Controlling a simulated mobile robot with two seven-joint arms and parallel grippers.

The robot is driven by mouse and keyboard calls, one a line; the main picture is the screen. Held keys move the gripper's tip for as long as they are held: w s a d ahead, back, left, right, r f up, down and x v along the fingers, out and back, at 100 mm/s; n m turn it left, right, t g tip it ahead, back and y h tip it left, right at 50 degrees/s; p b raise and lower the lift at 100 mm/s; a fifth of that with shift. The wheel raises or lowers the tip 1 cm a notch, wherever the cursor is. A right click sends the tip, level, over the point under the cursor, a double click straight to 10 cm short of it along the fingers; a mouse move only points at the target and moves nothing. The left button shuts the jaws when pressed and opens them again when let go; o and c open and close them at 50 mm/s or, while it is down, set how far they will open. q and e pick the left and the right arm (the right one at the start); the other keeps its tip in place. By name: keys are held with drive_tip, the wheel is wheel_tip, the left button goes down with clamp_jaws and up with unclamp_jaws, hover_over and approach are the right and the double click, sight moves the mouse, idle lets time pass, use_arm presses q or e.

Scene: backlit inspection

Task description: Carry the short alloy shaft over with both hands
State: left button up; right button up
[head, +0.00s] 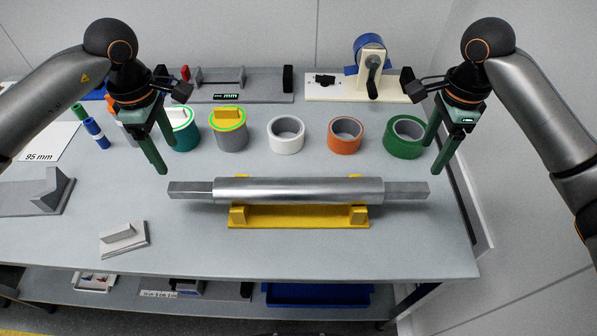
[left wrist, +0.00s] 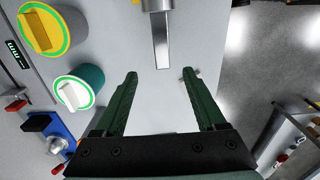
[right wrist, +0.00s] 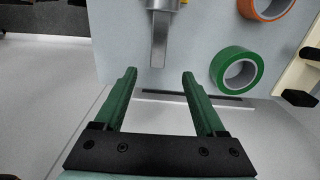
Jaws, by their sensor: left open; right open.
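The alloy shaft (head: 298,190) lies level across a yellow cradle (head: 300,218) on the grey table, with narrower flat ends sticking out left and right. My left gripper (head: 157,168) is open and empty, above and just left of the shaft's left end. In the left wrist view the shaft's end (left wrist: 162,50) lies ahead, between the lines of the open fingers (left wrist: 158,80). My right gripper (head: 433,165) is open and empty, above the shaft's right end. In the right wrist view that end (right wrist: 159,45) lies ahead of the open fingers (right wrist: 159,80). Neither gripper touches the shaft.
Behind the shaft stand white (head: 286,135), orange (head: 345,134) and green (head: 404,137) tape rolls, plus lidded grey (head: 228,133) and teal (head: 182,132) cylinders. A grey block (head: 124,239) sits front left. Fixtures line the back. The table front right of the cradle is clear.

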sight(183, 185)
use_arm(q)
drive_tip(key=shift+s, duration=0.2)
use_arm(e)
drive_tip(key=shift+s, duration=0.2)
use_arm(q)
wheel_tip(183, 185, down, 12)
drive_tip(key=shift+f, duration=0.25)
use_arm(e)
wheel_tip(183, 185, down, 12)
drive_tip(key=shift+f, duration=0.25)
use_arm(q)
drive_tip(key=shift+c, duration=0.3)
use_arm(e)
drive_tip(key=shift+c, duration=0.3)
use_arm(q)
clamp_jaws()
use_arm(e)
clamp_jaws()
use_arm(q)
drive_tip(key=shift+w+r, duration=0.15)
drive_tip(key=shift+r, duration=0.1)
use_arm(e)
drive_tip(key=shift+w+r, duration=0.1)
drive_tip(key=shift+r, duration=0.15)
